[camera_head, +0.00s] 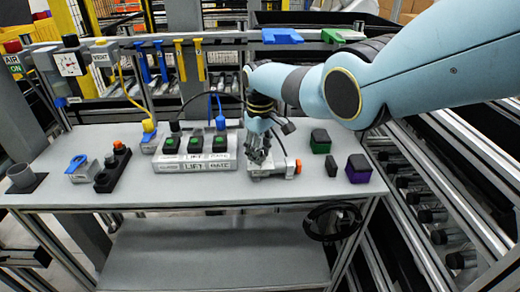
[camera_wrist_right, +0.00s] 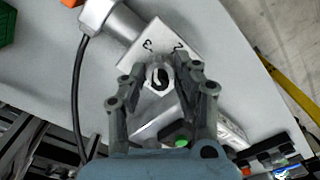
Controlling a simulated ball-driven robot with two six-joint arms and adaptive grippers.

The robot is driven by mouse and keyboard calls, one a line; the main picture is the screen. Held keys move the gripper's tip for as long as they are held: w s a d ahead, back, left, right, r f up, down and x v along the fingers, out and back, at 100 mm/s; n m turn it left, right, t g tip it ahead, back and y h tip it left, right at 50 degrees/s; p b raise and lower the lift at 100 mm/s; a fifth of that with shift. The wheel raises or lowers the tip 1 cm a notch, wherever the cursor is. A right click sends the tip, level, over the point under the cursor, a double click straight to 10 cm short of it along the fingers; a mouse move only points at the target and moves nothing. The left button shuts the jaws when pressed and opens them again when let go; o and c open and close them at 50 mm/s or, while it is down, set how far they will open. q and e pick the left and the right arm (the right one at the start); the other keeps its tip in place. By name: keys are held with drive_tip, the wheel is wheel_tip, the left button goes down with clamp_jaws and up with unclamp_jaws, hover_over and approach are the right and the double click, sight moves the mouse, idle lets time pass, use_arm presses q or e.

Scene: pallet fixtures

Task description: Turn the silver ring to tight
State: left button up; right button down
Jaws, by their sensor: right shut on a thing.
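The silver ring (camera_wrist_right: 158,77) shows in the right wrist view as a small bright collar with a dark curved mark on its face. It sits at a metal block (camera_wrist_right: 158,46) marked with the numbers 2 and 3. My right gripper (camera_wrist_right: 160,70) has a finger on either side of the ring and is shut on it. In the head view my right gripper (camera_head: 257,153) reaches down from above to the grey fitting (camera_head: 274,169) with an orange end, and it hides the ring there. My left gripper is not in view.
Left of the fitting stands a box with several green buttons (camera_head: 195,162). To its right are a green block (camera_head: 320,141), a small dark block (camera_head: 331,166) and a purple block (camera_head: 359,169). The grey table's front strip (camera_head: 200,196) is clear. A black cable (camera_wrist_right: 78,95) runs from the fitting.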

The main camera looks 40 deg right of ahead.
drive_tip(key=m, duration=0.4)
drive_tip(key=shift+r+m+p, duration=0.1)
drive_tip(key=shift+m+p, duration=0.2)
drive_tip(key=shift+m, duration=1.5)
drive_tip(key=c, duration=1)
unclamp_jaws()
drive_tip(key=shift+w+r, duration=0.1)
drive_tip(key=shift+r, duration=0.4)
wheel_tip(320, 180, up, 11)
drive_tip(key=shift+f, duration=0.1)
